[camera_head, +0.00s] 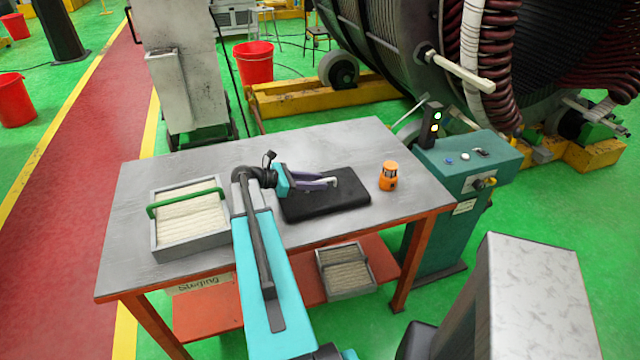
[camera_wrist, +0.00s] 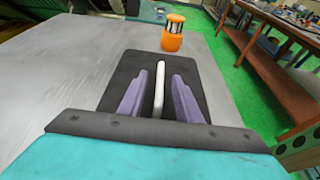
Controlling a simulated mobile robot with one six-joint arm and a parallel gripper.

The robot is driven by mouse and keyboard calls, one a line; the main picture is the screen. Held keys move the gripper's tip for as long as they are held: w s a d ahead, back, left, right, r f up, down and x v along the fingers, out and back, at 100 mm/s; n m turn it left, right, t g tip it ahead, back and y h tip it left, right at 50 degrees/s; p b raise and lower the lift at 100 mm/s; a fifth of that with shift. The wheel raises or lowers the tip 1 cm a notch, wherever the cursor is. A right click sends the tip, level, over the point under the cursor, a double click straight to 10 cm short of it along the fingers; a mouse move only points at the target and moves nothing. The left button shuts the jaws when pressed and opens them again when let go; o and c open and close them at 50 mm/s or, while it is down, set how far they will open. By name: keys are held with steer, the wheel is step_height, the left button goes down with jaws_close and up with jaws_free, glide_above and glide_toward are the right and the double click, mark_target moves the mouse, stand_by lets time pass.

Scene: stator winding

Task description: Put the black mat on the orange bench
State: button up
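The black mat (camera_head: 345,196) lies flat on the grey top of an orange-framed table, right of its middle. A pale upright handle (camera_wrist: 159,86) rises from the mat (camera_wrist: 140,66). My gripper (camera_head: 331,182) is low over the mat, its two purple fingers on either side of the handle. In the wrist view my gripper (camera_wrist: 162,85) shows gaps between the handle and both fingers, so it is open. An orange-brown bench (camera_wrist: 268,66) stands at the upper right of the wrist view, with small items on its top.
On the grey-topped table (camera_head: 130,231) stand a tray with a green handle (camera_head: 161,245) at left and an orange lamp-like object (camera_head: 389,177) right of the mat. Another tray (camera_head: 345,282) is on the lower shelf. A green control cabinet (camera_head: 455,200) adjoins the table's right side.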

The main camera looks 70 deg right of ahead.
steer(key=b+v, duration=0.3)
steer(key=v, duration=0.8)
steer(key=shift+w, duration=0.1)
steer(key=shift+w+a+r, duration=0.15)
steer(key=shift+w+a, duration=0.1)
steer(key=shift+r, duration=0.1)
